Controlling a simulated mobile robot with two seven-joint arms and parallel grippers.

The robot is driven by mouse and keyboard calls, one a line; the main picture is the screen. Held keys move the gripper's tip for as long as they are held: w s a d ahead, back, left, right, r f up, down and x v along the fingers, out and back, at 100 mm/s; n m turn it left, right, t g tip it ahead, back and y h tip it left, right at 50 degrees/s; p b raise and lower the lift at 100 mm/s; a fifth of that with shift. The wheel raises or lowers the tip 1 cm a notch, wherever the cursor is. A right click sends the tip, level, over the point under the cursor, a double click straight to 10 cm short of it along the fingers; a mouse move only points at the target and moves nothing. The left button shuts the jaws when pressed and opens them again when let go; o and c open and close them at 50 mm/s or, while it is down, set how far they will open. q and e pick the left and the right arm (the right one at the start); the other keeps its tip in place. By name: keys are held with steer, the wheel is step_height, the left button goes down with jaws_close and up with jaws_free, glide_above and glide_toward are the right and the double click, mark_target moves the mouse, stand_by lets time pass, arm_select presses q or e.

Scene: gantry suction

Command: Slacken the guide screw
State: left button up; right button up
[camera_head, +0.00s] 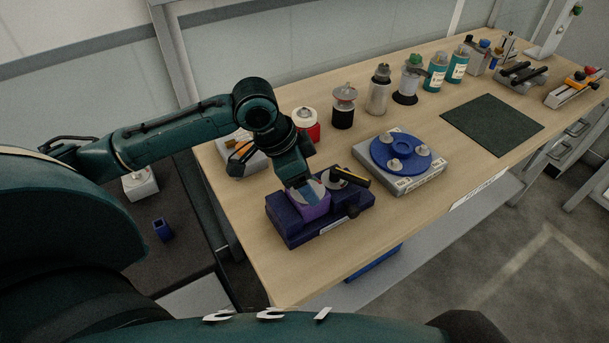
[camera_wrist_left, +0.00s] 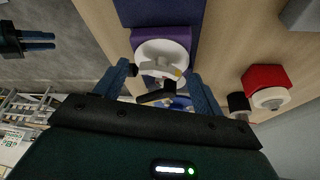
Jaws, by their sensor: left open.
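A dark blue-purple fixture (camera_head: 291,233) sits at the near left of the bench. It carries a purple block (camera_head: 316,210) with a pale round top, which also shows in the left wrist view (camera_wrist_left: 139,36). A black handle with a yellow part (camera_head: 352,177) and a small black knob (camera_head: 353,211) are at its right side; I cannot tell which is the guide screw. My left gripper (camera_head: 309,197) points down over the block; in the left wrist view its fingers (camera_wrist_left: 163,88) are apart with nothing clamped. My right gripper (camera_wrist_left: 55,40) shows there, its two fingers apart and empty.
A blue turntable on a grey base (camera_head: 418,181) stands right of the fixture. A red jar (camera_head: 307,124) and several other jars and bottles line the back. A dark mat (camera_head: 492,124) lies farther right. Bare wood is free along the near edge.

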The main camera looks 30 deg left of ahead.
arm_select(q)
steer(key=shift+r, duration=0.1)
steer(key=v, duration=1.3)
steer(key=shift+a, duration=0.1)
